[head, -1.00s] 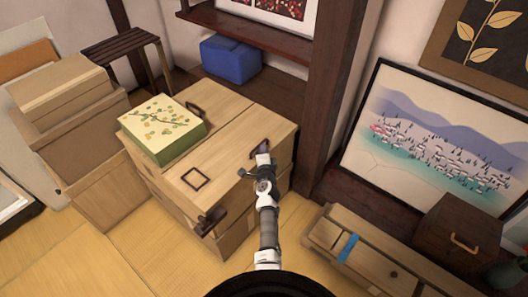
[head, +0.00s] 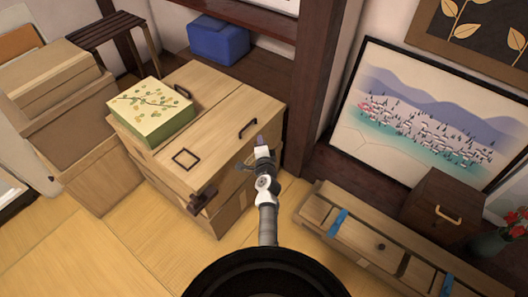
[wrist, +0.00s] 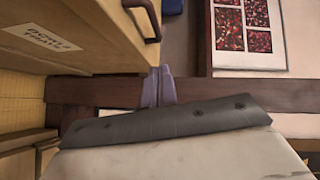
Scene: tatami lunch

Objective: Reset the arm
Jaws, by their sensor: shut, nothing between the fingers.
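My gripper (head: 260,141) is in front of the right side of the light wooden chest (head: 215,125) in the head view. In the wrist view its two purple fingers (wrist: 158,86) are together, with nothing between them. The chest's side, with a dark handle and a paper label (wrist: 40,38), fills the upper left of the wrist view. I cannot tell how close the fingertips are to the chest.
A green patterned box (head: 150,108) sits on the chest. A low wooden cabinet (head: 350,232) with blue strips stands at right, beside a dark box (head: 443,208). A blue box (head: 218,40) is behind. Tatami floor (head: 110,245) is clear at the lower left.

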